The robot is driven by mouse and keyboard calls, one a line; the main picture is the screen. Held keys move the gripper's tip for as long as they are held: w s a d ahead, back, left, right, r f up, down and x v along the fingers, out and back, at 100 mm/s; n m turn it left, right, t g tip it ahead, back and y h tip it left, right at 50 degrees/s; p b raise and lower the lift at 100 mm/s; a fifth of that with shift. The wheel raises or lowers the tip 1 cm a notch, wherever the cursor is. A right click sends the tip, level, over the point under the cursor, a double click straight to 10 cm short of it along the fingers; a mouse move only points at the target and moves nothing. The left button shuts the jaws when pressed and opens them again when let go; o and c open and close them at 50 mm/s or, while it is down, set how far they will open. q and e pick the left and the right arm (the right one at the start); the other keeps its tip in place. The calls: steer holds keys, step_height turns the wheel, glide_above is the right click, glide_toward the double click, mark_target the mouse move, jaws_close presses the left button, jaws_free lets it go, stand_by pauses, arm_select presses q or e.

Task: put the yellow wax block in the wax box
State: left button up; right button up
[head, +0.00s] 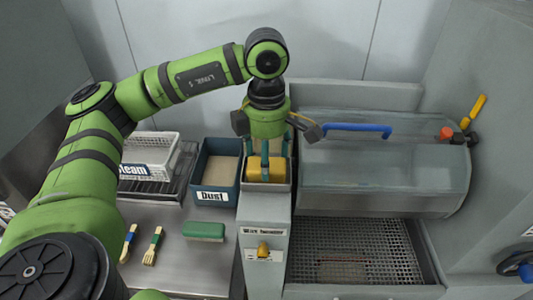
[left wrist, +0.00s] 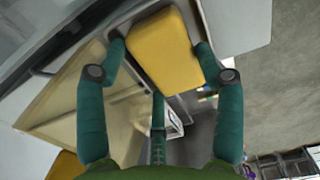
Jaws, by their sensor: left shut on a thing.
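The yellow wax block (head: 259,171) is between the teal fingers of my left gripper (head: 267,166), which is shut on it. It also shows large between the fingers in the left wrist view (left wrist: 165,48). In the head view the block is at the opening of a narrow grey box (head: 266,188), at the top of a grey housing with a small label that seems to begin with "Wax". I take this as the wax box. I cannot tell whether the block touches its floor. My right gripper is not in view.
A blue bin (head: 222,172) labelled "Dust" stands left of the grey box, and a white "Steam" basket (head: 150,152) farther left. A green block (head: 203,231) and brushes (head: 153,247) lie on the metal counter. A clear-covered drum (head: 385,175) with a blue handle is close on the right.

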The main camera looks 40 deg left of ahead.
arm_select(q)
steer(key=o, duration=1)
steer(key=shift+f, duration=0.1)
steer(key=shift+o, duration=1.1)
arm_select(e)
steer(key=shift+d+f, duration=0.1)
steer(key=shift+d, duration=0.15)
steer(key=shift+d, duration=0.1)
arm_select(q)
steer(key=shift+r+p, duration=0.35)
steer(key=shift+r+b, duration=0.35)
steer(key=shift+b, duration=0.05)
step_height(320, 180, up, 6)
steer(key=shift+f+b, duration=0.1)
steer(key=shift+b, duration=0.25)
steer(key=shift+r+p, duration=0.65)
steer(key=shift+r, duration=1.95)
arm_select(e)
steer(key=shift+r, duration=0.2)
